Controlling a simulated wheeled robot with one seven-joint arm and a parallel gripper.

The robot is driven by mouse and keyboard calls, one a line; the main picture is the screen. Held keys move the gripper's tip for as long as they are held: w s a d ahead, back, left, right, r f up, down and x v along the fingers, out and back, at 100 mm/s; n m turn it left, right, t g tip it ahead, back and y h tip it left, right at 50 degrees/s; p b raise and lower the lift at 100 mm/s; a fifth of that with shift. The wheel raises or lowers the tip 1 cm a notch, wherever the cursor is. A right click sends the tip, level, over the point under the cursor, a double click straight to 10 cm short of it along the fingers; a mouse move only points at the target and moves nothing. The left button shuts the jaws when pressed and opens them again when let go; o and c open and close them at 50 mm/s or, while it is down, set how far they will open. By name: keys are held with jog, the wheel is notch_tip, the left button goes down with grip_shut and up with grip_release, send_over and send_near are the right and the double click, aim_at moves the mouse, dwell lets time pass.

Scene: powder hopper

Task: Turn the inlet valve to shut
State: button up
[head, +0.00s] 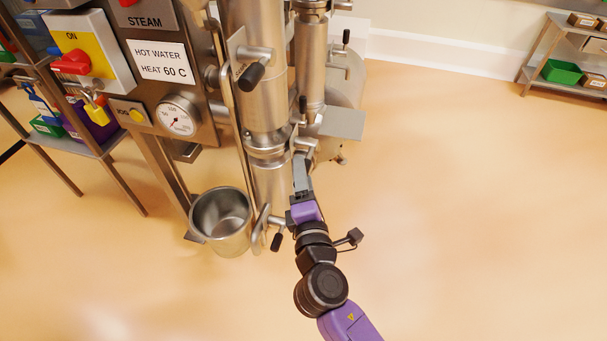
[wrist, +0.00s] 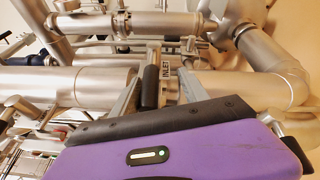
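The inlet valve handle (wrist: 150,88) is a black grip in the wrist view. It stands roughly upright in that picture, beside a small label reading INLET (wrist: 164,66). My gripper (wrist: 158,88) is open, with one grey finger on each side of the black grip. Gaps show between the grip and both fingers. The lower end of the grip is hidden by my gripper's body. In the head view my gripper (head: 301,158) reaches up to the steel pipework below the middle of the machine. I cannot make out the inlet handle there.
Other black-handled valves stand close by: one on the large column (head: 252,76) and one low down (head: 277,241). A steel bucket (head: 222,220) stands at the left. A control panel with a dial (head: 178,117) is behind it.

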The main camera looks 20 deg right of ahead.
jog(key=shift+s+a+f, duration=0.1)
jog(key=shift+s+a, duration=0.05)
jog(key=shift+s+a, duration=0.1)
jog(key=shift+s, duration=0.2)
jog(key=v, duration=0.7)
jog(key=shift+p, duration=0.3)
dwell(0.3)
